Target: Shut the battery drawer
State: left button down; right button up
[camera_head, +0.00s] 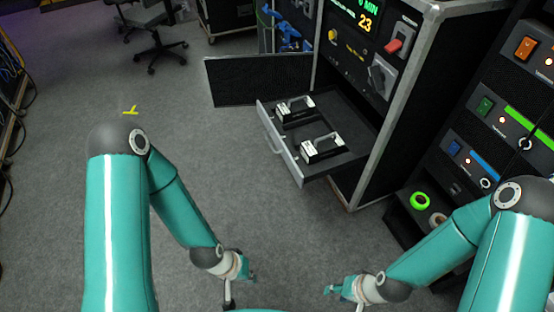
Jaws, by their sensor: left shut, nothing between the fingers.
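The battery drawer (281,147) stands pulled out from the lower part of a black cabinet with metal edges (377,118). Its grey front panel faces left and carries a bar handle (272,138). Two dark batteries with pale handles, a far one (295,107) and a near one (322,149), sit in the drawer. My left gripper (228,296) is low in the picture, well below the drawer front and apart from it, shut and empty. My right gripper (359,307) is at the bottom edge, mostly cut off, also away from the drawer; its fingers cannot be made out.
A black door panel (257,81) stands open behind the drawer. A rack with coloured switches (510,105) is at the right, with green and pale rings (420,200) low on it. An office chair (150,25) is at the back left. The carpet left of the drawer is clear.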

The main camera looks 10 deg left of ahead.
aim_at(335, 112)
jog(key=z, duration=0.1)
jog(key=i, duration=0.95)
jog(key=u, duration=0.1)
